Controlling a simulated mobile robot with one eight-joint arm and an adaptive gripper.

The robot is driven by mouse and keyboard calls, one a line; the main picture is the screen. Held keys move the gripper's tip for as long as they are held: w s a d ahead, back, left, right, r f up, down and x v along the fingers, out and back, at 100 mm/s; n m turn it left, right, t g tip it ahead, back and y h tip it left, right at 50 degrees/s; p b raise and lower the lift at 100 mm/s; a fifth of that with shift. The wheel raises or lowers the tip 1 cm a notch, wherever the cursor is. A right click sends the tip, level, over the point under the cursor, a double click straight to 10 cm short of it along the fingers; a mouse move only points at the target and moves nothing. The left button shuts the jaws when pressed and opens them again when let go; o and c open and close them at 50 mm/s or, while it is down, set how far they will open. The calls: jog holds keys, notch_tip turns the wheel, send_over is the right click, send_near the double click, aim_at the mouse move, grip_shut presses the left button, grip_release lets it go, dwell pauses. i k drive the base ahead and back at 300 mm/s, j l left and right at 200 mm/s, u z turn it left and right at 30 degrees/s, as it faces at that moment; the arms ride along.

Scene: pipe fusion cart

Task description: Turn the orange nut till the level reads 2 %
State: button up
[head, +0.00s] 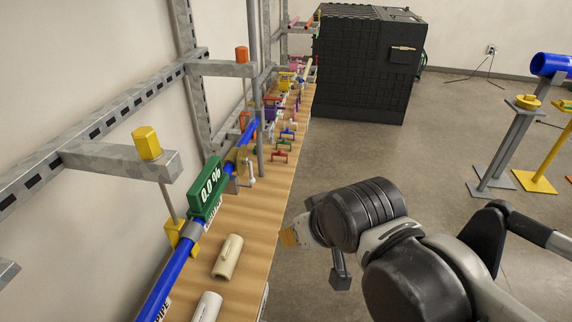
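The orange nut (242,54) sits upright on top of a threaded rod at the end of a grey strut arm on the left wall frame. A yellow nut (147,143) tops a similar, nearer strut arm. My gripper (314,256) is at the lower middle, over the floor to the right of the bench and well apart from both nuts. It is partly hidden by my arm, and I cannot tell how far its fingers are apart.
A wooden bench (268,200) runs along the wall, with cream pipe pieces (228,256) in front and several coloured fittings farther back. A large black case (362,65) stands at the back. Pipe stands (501,140) are at right. The floor between is clear.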

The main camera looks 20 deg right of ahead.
aim_at(241, 52)
jog(key=k+l+u, duration=0.25)
jog(key=l+u, duration=0.2)
jog(key=k+l+u, duration=0.3)
jog(key=l+u, duration=0.15)
